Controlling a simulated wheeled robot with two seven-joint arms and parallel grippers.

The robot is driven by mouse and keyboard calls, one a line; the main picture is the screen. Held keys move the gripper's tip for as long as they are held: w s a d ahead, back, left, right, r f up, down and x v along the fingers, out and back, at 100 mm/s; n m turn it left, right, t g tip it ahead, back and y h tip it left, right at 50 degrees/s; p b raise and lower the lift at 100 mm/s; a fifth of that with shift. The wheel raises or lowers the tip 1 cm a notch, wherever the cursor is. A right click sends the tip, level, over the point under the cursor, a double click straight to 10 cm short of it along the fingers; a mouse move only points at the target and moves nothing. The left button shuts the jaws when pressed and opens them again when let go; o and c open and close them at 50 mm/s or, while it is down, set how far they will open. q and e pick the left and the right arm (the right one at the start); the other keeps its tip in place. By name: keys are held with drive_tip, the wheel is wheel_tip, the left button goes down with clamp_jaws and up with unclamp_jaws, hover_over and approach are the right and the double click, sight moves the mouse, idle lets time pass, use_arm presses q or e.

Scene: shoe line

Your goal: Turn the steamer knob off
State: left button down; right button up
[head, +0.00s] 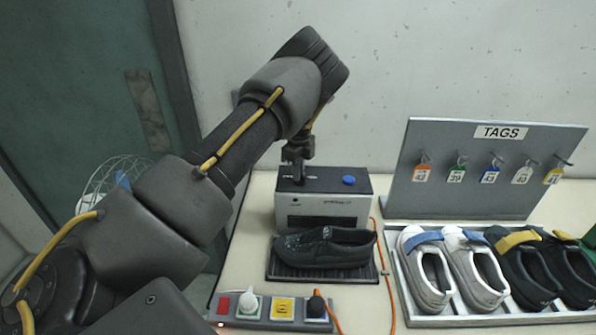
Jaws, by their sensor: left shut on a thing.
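The steamer (337,211) is a grey box with a dark top, standing on the table against the back wall. My left gripper (298,178) points down at the left part of the steamer's top. It is shut on the steamer knob there, which the fingers mostly hide, so I cannot tell which way the knob is turned. A blue round button (348,180) sits on the top to the right of the gripper, apart from it. My right gripper is out of view.
A black shoe (325,247) rests on a dark ribbed plate before the steamer. A power strip (270,324) with plugs lies in front, and an orange cable (386,270) runs along the right. A tray (413,318) of shoes and a TAGS board (460,195) stand right.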

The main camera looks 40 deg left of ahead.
use_arm(q)
drive_tip(key=shift+w+r, duration=0.15)
drive_tip(key=shift+r, duration=0.05)
drive_tip(key=c, duration=1.8)
unclamp_jaws()
drive_tip(key=o, duration=0.3)
drive_tip(key=shift+d, duration=0.25)
drive_tip(key=shift+a, duration=0.15)
drive_tip(key=shift+r, duration=0.2)
drive_tip(key=shift+r+b, duration=1.5)
drive_tip(key=shift+r, duration=3.7)
